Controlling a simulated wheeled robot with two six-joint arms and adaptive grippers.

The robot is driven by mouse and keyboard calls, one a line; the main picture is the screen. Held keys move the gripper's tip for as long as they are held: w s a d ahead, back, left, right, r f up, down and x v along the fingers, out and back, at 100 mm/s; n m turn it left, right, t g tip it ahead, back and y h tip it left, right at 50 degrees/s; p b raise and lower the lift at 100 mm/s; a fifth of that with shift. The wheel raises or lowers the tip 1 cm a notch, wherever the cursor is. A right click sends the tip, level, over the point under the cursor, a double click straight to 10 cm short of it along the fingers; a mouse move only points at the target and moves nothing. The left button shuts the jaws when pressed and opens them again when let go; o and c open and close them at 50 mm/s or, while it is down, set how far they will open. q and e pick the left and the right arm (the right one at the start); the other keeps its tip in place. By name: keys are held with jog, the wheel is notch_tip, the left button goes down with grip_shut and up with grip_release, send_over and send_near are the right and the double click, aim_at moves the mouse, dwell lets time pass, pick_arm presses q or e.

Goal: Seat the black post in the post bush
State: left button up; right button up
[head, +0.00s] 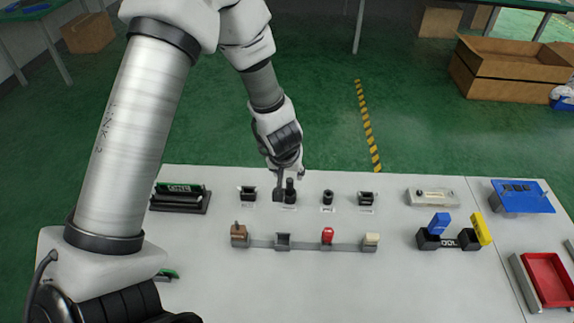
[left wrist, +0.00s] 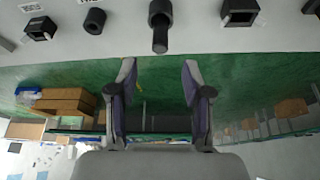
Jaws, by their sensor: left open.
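The black post (head: 290,185) stands upright in a dark round base in the back row of fixtures. In the left wrist view the post (left wrist: 160,41) points from its round base (left wrist: 160,9) towards my fingers. My left gripper (head: 289,181) is at the post; in the wrist view its spread fingers (left wrist: 158,66) are empty, with the post just beyond the gap between their tips. A hollow round black bush (head: 328,196) stands to the right of the post; it also shows in the wrist view (left wrist: 95,18). I cannot tell which round piece is the post bush.
Black square sockets stand at both sides, left (head: 248,193) and right (head: 367,198). A grey rack (head: 305,245) with brown, red and cream pieces is in front. A black holder (head: 448,242) bears blue and yellow pieces. The front middle of the table is clear.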

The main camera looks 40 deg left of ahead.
pick_arm(q)
jog(key=v, duration=0.5)
jog(key=shift+s+r, duration=0.1)
jog(key=shift+r, duration=0.05)
jog(key=shift+r, duration=0.1)
